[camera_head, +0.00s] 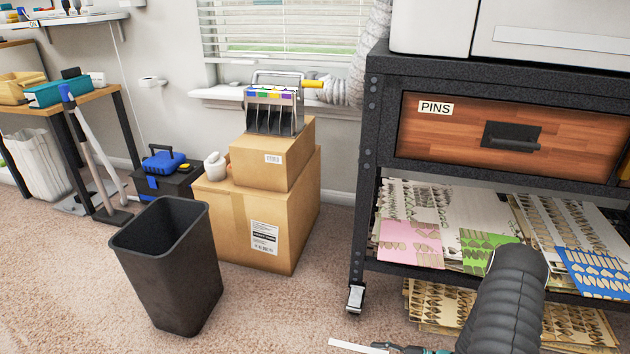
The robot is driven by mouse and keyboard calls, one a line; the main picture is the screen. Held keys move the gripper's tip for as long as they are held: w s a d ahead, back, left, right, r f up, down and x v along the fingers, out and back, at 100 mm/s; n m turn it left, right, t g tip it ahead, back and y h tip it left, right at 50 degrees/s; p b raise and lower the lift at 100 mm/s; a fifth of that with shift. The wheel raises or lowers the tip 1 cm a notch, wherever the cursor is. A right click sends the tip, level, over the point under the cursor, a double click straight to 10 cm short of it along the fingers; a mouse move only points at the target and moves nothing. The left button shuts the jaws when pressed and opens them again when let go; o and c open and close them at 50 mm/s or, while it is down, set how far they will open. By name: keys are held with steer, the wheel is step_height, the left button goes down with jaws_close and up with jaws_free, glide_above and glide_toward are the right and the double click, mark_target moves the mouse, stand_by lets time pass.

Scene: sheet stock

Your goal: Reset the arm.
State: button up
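A dark ribbed arm section (505,300), which looks like part of my arm, rises from the bottom edge at the lower right, in front of the shelf rack. Small dark and teal parts at the bottom edge look like my gripper (392,347), mostly cut off by the frame. A thin white strip (355,345) lies just left of these parts. I cannot tell whether it is held, or whether the fingers are open or shut.
A black rack (368,170) with a PINS drawer (450,135) and cut sheets (410,242) stands close at right. A dark bin (170,270), stacked cardboard boxes (245,225) and a workbench (120,110) stand at left. Carpet (290,310) between bin and rack is clear.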

steer(key=s+a+r+n+h+p, duration=0.1)
steer(key=s+r+n+h+p, duration=0.2)
steer(key=r, duration=1.5)
steer(key=s+a+r+n+h+p, duration=0.1)
steer(key=s+r+n+h+p, duration=0.2)
steer(key=s+r, duration=0.7)
steer(key=s+r+n+h+p, duration=0.3)
steer(key=s+r+n+h, duration=0.3)
steer(key=r, duration=2.2)
steer(key=shift+s+a+n+h+p, duration=0.4)
steer(key=shift+s+h, duration=0.1)
steer(key=shift+h, duration=0.6)
steer(key=shift+d, duration=0.1)
